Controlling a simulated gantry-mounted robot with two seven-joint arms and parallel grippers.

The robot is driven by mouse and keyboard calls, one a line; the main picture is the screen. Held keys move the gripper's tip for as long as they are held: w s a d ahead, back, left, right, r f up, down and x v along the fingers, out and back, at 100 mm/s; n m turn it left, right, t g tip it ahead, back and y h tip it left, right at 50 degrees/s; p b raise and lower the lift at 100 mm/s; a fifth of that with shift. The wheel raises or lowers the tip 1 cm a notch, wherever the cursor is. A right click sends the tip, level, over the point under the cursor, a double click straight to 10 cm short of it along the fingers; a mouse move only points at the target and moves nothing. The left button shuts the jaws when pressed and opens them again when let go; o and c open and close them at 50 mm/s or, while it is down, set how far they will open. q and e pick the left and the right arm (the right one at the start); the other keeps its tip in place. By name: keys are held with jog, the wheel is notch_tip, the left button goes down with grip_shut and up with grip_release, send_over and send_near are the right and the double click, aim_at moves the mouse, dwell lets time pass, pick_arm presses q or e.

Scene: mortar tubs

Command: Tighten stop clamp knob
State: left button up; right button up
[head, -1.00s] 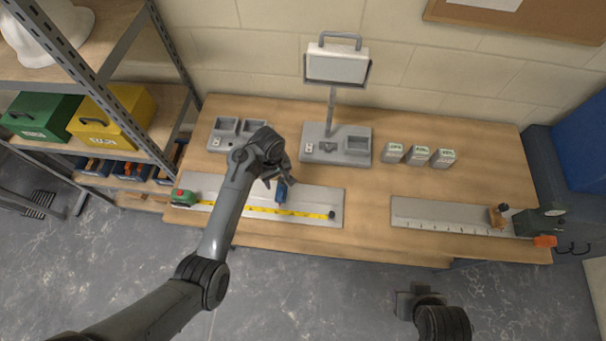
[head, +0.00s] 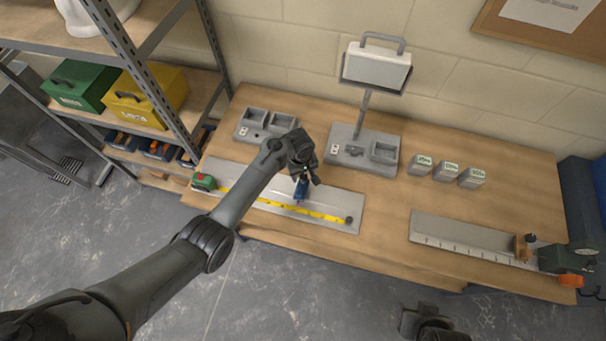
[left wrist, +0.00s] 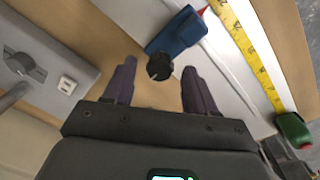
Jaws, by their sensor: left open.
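The blue stop clamp (head: 301,189) sits on the light metal plate (head: 340,213) along a yellow tape measure (head: 270,202). In the left wrist view the clamp (left wrist: 180,33) carries a round black knob (left wrist: 160,68) on its near end. My left gripper (head: 304,178) is over the clamp, pointing down at it. In the left wrist view its two fingers are spread, one on each side of the knob, with gaps visible and nothing gripped. In the head view the gripper hides the knob.
The tape's green and red case (head: 204,181) sits at the plate's left end. A lamp stand (head: 362,150), a grey tray (head: 264,124) and three small boxes (head: 446,171) stand behind. A second plate (head: 465,238) with an orange-brown block (head: 523,246) lies right.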

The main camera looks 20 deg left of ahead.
pick_arm(q)
jog(key=shift+f, duration=0.3)
grip_shut()
